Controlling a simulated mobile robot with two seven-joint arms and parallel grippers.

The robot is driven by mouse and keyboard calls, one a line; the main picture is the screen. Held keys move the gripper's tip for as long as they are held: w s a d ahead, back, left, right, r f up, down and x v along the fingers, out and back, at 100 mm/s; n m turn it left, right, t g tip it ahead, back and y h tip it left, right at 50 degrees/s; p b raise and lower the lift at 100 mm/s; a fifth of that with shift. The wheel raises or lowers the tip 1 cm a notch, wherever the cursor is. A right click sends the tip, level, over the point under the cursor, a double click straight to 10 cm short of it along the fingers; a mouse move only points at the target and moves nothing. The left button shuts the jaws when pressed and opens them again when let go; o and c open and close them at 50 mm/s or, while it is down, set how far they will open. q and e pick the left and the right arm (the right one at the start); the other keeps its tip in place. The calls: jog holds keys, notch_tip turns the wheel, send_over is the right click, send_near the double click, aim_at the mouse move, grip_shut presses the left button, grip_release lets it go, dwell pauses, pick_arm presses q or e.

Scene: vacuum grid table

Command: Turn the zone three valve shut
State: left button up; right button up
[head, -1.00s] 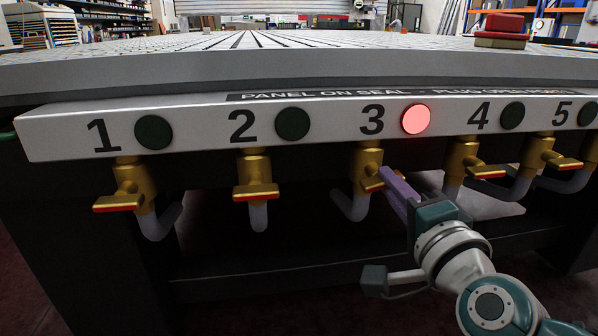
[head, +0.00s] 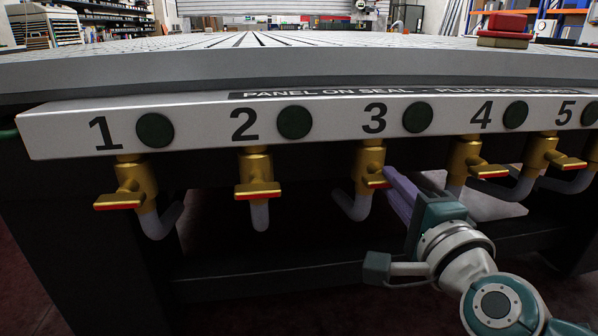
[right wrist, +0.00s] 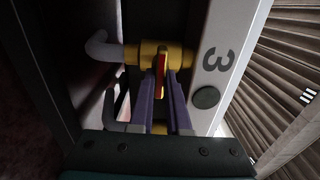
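The zone three valve (head: 368,160) is a brass body under the number 3 on the white panel. Its red-edged handle (head: 379,182) sticks out from the body, across the line of the pipe. The round zone three lamp (head: 417,117) is dark green, unlit. My right gripper (head: 388,174) has purple fingers and is close to the handle from the right. In the right wrist view the handle (right wrist: 161,72) lies between the tips of the right gripper (right wrist: 162,84), with a narrow gap on each side. My left gripper is not in view.
Similar brass valves stand on either side, including valve two (head: 257,177) and valve four (head: 465,158). The white panel (head: 200,128) runs under the grid table's edge. A red button (head: 503,23) sits on the table top. Dark open space lies under the table.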

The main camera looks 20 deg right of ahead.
jog(key=o, duration=0.5)
jog(key=shift+c, duration=0.2)
jog(key=p+v, duration=0.2)
jog(key=v, duration=0.8)
jog(key=shift+w, duration=0.1)
